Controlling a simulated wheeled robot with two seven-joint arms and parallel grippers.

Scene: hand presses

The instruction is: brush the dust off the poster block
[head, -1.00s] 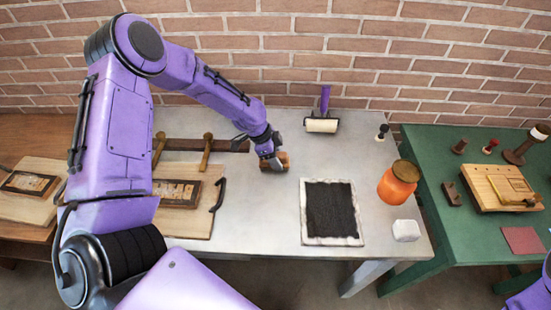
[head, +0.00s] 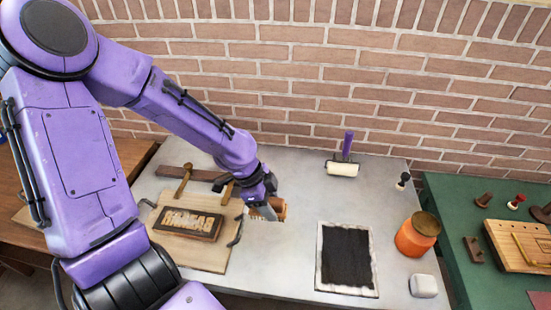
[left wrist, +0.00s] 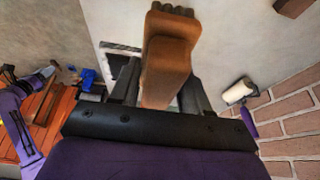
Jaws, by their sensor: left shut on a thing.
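The poster block, a dark block with pale raised letters (head: 205,222), lies on a pale wooden board (head: 200,258) on the grey table. My left gripper (head: 264,203) is shut on a wooden brush (head: 279,207), just right of the board's upper right corner. In the left wrist view the brush (left wrist: 167,62) sits between the two fingers (left wrist: 162,92), its dark bristles pointing up in the picture. Whether the brush touches the table is unclear. Dust on the block is too fine to tell. My right gripper does not show.
A black ink slab (head: 346,257) with a pale rim lies right of the brush. A roller (head: 342,169) stands behind it, with an orange jar (head: 417,235) and white block (head: 423,286) to the right. Wooden-handled tools (head: 183,180) lie behind the board.

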